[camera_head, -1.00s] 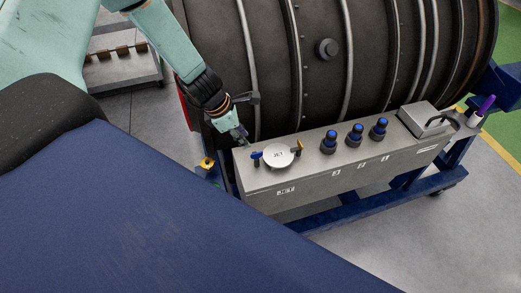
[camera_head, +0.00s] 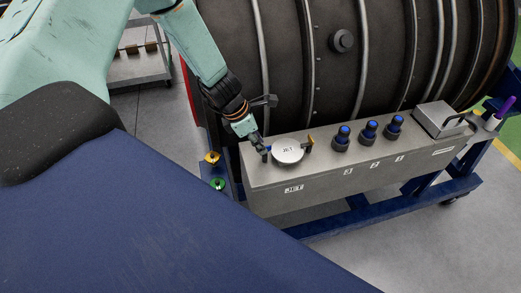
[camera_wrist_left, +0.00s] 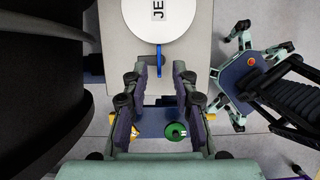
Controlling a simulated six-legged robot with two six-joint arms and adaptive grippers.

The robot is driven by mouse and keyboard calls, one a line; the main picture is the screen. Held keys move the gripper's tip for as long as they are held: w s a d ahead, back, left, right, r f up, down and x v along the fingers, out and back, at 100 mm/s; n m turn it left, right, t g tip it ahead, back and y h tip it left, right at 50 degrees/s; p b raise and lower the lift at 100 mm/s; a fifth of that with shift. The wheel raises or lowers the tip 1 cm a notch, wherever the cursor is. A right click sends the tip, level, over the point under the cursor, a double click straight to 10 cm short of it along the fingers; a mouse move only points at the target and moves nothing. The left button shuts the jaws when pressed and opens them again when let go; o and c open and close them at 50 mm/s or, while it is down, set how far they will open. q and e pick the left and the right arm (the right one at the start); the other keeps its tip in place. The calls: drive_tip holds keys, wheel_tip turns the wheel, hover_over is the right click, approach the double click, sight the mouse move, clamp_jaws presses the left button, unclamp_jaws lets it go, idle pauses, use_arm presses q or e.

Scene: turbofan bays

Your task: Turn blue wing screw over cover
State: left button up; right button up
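The round white cover (camera_head: 287,152), marked JET, lies on top of the long grey box. The blue wing screw (camera_wrist_left: 158,57) is a narrow blue bar at the cover's edge, nearest my left gripper. In the head view my left gripper (camera_head: 265,151) is low over the box's left end and hides most of this screw. In the left wrist view my left gripper (camera_wrist_left: 158,72) is open, its fingers on either side of the blue bar with gaps showing. An orange wing screw (camera_head: 310,141) stands on the cover's opposite side.
The dark engine casing (camera_head: 345,75) rises close behind. A yellow piece (camera_head: 212,158) and a green piece (camera_head: 218,184) sit left of the box.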

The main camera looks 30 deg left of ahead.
use_arm(q)
drive_tip(key=shift+w+f+b, duration=0.25)
drive_tip(key=shift+f+b, duration=0.1)
drive_tip(key=shift+f, duration=0.35)
drive_tip(key=shift+w+d, duration=0.2)
drive_tip(key=shift+d, duration=0.15)
drive_tip(key=shift+s+a, duration=0.1)
drive_tip(key=shift+s, duration=0.05)
drive_tip(key=shift+a, duration=0.1)
drive_tip(key=shift+c, duration=0.8)
clamp_jaws()
